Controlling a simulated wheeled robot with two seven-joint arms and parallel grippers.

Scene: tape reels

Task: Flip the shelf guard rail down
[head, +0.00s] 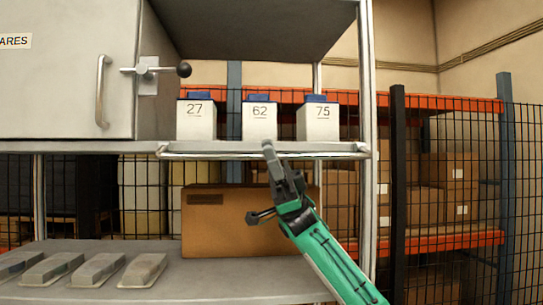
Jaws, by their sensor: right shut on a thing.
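The guard rail (215,155) is a thin pale metal bar along the front edge of the upper shelf (225,145). It lies level with the shelf's front edge, below the fronts of the boxes. My right gripper (269,150) reaches up from the lower right, and its fingertips are shut on the rail near its middle. The gripper hides a short stretch of rail. My left gripper is not in view.
White boxes marked 27 (196,122), 62 (259,122) and 75 (321,122) stand on the upper shelf. A cabinet door with a handle (103,92) is at left. A cardboard box (225,225) and several grey flat items (98,270) sit on the lower shelf. A post (367,120) stands at right.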

